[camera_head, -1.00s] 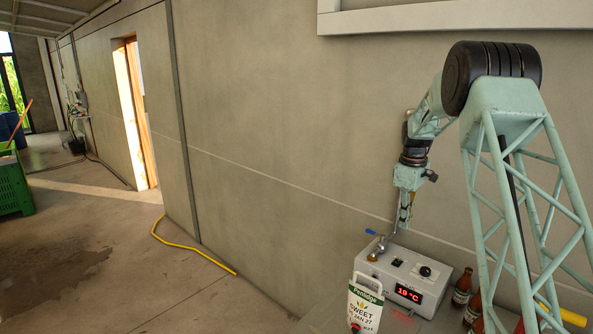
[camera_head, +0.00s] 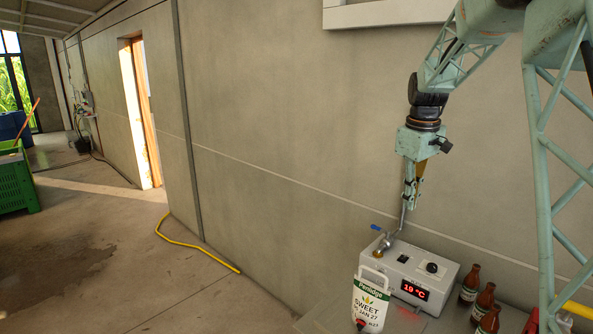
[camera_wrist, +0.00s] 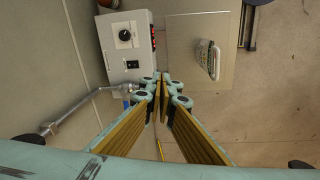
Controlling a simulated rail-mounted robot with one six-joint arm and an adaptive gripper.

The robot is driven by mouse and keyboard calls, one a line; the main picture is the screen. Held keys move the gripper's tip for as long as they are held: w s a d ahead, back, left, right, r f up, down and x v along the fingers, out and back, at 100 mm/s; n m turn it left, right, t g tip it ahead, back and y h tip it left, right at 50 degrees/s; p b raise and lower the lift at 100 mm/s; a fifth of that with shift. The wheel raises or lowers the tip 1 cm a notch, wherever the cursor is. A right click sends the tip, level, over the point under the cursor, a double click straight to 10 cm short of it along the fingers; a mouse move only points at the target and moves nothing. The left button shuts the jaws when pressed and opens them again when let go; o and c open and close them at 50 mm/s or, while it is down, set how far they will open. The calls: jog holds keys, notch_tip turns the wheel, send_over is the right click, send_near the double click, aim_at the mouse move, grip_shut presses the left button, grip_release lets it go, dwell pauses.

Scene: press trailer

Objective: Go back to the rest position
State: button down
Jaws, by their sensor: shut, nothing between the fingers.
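My gripper (camera_head: 411,205) hangs at the end of my arm, fingers pointing down, above the back of the white-grey control box (camera_head: 420,268) in the head view. In the wrist view my gripper (camera_wrist: 162,78) has its tips together with nothing between them. The box also shows in the wrist view (camera_wrist: 125,48), with a knob, a switch and a red display. A metal pipe fitting with a blue lever (camera_head: 382,243) rises from the box's left end, just below the gripper. I cannot tell whether the fingers touch it.
A white "Partridge SWEET" container (camera_head: 370,302) stands in front of the box. Several brown bottles (camera_head: 469,285) stand to its right. The wall (camera_head: 290,110) is close behind the arm. A yellow hose (camera_head: 195,247) lies on the open floor at left, with a green crate (camera_head: 18,182) beyond.

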jog(key=s+a+r+m+t+b, duration=0.1)
jog(key=s+a+r+m+b, duration=0.25)
jog(key=s, duration=1.05)
jog(key=s+a+r+b, duration=0.2)
jog(key=s+a+r, duration=0.3)
jog(key=s, duration=0.9)
jog(key=s+a+f+m+b, duration=0.1)
jog(key=s+f, duration=0.2)
jog(key=s, duration=0.6)
jog(key=s+a+f+m+t+b, duration=0.1)
jog(key=s+f, duration=0.3)
jog(key=s, duration=0.5)
jog(key=s+a+f+m+b, duration=0.1)
jog(key=s+a+f+b, duration=0.1)
jog(key=s, duration=0.7)
notch_tip(320, 180, down, 2)
jog(key=shift+s+a+f+t+b, duration=0.1)
jog(key=shift+s+a+t+b, duration=0.2)
jog(key=shift+a+b, duration=0.15)
jog(key=shift+w, duration=0.1)
